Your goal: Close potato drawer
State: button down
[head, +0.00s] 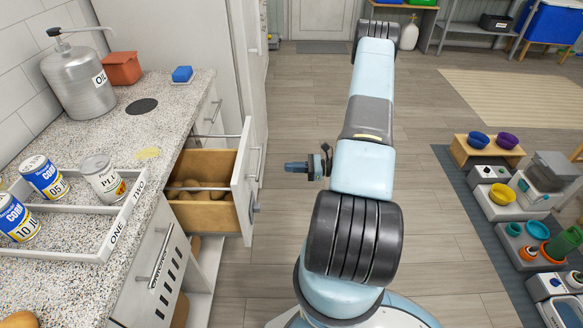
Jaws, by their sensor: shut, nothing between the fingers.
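The potato drawer (244,185) is pulled out from the counter on the left. It has a white front with a metal bar handle (259,163) and a wooden box (217,161). Several brown potatoes (205,193) lie inside, partly hidden by a bar across the drawer. My gripper (288,167) shows small, with blue fingertips pointing left toward the drawer front. It is shut and empty. A gap shows between it and the drawer front in the picture. My arm hides part of the wrist behind it.
The counter (172,118) holds a tray (75,250) with cans, a metal dispenser (78,80) and a red-brown pot (122,68). A slotted white cabinet front (158,275) is below. Bowls and appliances stand on a mat (462,190) at right. The wooden floor (275,230) beside the drawer is clear.

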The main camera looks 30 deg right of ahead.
aim_at(254, 167)
jog(key=x, duration=1)
jog(key=shift+w+a, duration=0.2)
jog(key=shift+a, duration=0.25)
jog(key=shift+w, duration=0.1)
